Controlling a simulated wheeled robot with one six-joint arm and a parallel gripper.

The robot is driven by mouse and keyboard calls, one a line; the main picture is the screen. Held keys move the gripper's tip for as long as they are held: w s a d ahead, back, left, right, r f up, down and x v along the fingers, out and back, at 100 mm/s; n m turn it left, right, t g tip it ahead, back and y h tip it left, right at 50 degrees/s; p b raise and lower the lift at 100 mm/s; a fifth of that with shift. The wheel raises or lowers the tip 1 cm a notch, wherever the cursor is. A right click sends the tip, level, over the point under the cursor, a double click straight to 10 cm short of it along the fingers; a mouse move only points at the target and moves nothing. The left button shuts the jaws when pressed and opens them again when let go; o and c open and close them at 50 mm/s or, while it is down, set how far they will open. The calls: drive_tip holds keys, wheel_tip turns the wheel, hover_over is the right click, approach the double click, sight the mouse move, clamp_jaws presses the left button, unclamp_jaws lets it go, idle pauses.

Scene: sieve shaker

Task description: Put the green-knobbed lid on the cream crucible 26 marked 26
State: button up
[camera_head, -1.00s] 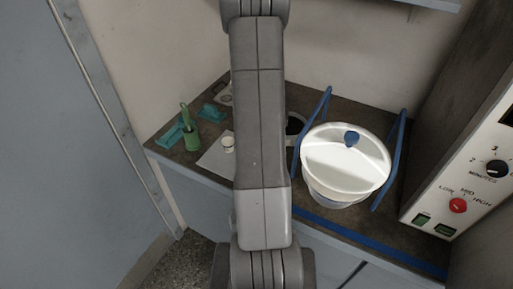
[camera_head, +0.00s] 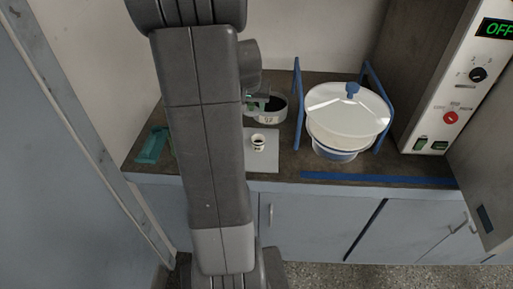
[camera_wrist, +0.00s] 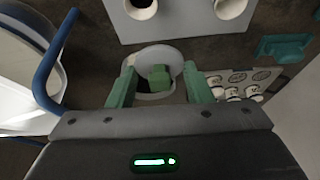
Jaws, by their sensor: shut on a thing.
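My gripper (camera_wrist: 159,70) has its green fingers around the pale round lid with a green knob (camera_wrist: 160,76). The lid is held over or just inside a round dark-bottomed dish (camera_wrist: 154,98); the gap between them is hard to judge. In the head view the dish (camera_head: 268,118) stands behind the pale sheet, with part of my gripper (camera_head: 256,103) at it. A small cream crucible (camera_head: 259,143) stands open on the sheet. The wrist view shows two open crucibles, left (camera_wrist: 141,7) and right (camera_wrist: 231,6). I cannot read which is marked 26.
The pale sheet (camera_head: 262,164) lies at the counter's front. A large white-lidded bowl (camera_head: 345,115) stands between blue upright bars, right of the sheet. A teal block (camera_head: 152,145) is at left. The shaker panel (camera_head: 455,95) is far right.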

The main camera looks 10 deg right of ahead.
drive_tip(key=shift+s+d+r+b, duration=0.3)
drive_tip(key=shift+s+d, duration=0.5)
drive_tip(key=shift+d, duration=0.1)
hover_over(259, 138)
drive_tip(key=s, duration=0.2)
drive_tip(key=shift+m, duration=0.3)
drive_tip(key=f, duration=0.9)
drive_tip(key=shift+w+a+f, duration=0.15)
drive_tip(key=shift+a+f, duration=0.15)
drive_tip(key=shift+a, duration=0.05)
drive_tip(key=shift+f+b, duration=0.4)
drive_tip(key=shift+b, duration=0.3)
drive_tip(key=shift+f, duration=0.1)
drive_tip(key=o, duration=0.9)
